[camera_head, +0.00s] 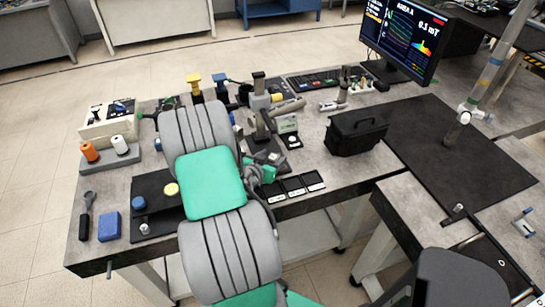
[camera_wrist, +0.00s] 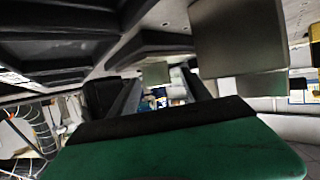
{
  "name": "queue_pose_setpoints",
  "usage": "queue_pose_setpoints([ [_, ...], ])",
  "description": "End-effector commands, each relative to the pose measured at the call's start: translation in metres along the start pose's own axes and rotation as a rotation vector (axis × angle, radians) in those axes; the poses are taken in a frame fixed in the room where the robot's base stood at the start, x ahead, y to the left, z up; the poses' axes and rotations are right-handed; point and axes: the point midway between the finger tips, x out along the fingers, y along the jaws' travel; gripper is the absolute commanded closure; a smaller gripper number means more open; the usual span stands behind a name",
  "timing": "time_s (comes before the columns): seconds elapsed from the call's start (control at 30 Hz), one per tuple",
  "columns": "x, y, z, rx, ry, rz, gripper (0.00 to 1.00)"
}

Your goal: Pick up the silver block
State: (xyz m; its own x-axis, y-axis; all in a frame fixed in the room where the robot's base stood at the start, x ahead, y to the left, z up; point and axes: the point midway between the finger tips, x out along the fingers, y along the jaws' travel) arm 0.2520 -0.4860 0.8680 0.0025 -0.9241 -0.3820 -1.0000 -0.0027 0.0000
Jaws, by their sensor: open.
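A small silvery piece (camera_head: 144,229), the likeliest silver block, stands on a dark mat (camera_head: 143,186) at the left front of the bench. Its exact shape is too small to tell. My arm crosses the middle of the head view, and my gripper is mostly hidden behind it; green parts of it show beside the stand, to the right of the mat. In the wrist view my gripper (camera_wrist: 160,95) is open, with nothing seen between its fingers. A large grey block-like shape (camera_wrist: 240,38) shows there at upper right; I cannot tell whether it is the silver block.
The mat also holds a blue round piece (camera_head: 139,203) and a yellow one (camera_head: 171,189). A blue block (camera_head: 109,226) and a dark-handled tool (camera_head: 85,218) lie left of it. Small black trays (camera_head: 296,187), a black case (camera_head: 356,131) and a monitor (camera_head: 402,38) stand to the right.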

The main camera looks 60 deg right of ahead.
Motion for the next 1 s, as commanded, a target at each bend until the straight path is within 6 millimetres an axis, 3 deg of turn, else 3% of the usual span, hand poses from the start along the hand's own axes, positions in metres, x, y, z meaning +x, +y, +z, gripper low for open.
queue_pose_setpoints([
  [0.27, 0.0096, 0.0010, 0.0011, 0.000, -0.001, 0.001, 0.44],
  [1.0, 0.0092, 0.0011, 0.0011, 0.000, -0.001, 0.002, 1.00],
])
